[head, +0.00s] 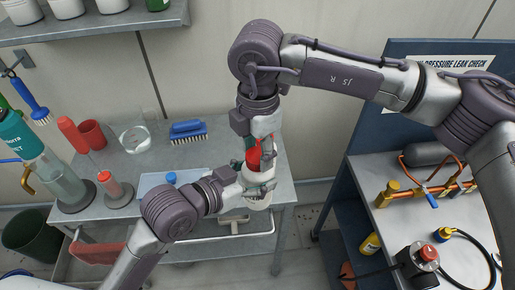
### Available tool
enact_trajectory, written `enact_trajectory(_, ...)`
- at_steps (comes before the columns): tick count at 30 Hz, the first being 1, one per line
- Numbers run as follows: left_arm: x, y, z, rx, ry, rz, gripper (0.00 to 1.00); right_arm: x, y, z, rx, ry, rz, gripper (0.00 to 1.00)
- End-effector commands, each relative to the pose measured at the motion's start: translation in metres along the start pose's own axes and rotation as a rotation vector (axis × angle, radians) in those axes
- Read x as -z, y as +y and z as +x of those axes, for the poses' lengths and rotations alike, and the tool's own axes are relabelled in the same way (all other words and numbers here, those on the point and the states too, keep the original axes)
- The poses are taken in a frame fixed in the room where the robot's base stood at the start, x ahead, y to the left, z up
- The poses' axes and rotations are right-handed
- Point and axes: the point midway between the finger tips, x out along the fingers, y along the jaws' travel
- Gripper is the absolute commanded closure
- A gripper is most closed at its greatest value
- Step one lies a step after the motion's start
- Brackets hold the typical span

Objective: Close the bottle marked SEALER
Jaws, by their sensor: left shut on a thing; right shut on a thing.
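A white bottle (251,168) with a red cap (254,157) is at the right end of the grey table (225,150). Its label is hidden, so I cannot read SEALER on it. My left gripper (263,183) comes in from the lower left and is shut around the bottle's body. My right gripper (264,148) points down from above and is shut on the red cap. The cap is at the top of the bottle; its seat on the neck is hidden by the fingers. Much of the bottle is covered by both grippers.
A blue brush (187,129), a clear ring-shaped item (135,138), red cups (92,134) and a pale blue tray (151,181) are left on the table. A shelf (100,24) hangs above. A second bench (385,215) with brass fittings stands right, past a gap.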

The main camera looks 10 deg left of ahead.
Motion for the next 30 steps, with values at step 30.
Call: enact_trajectory(30,0.001,0.0,0.0,0.0,0.002,0.001,1.0,0.0,0.001,-0.013,-0.005,0.0,0.39,0.23)
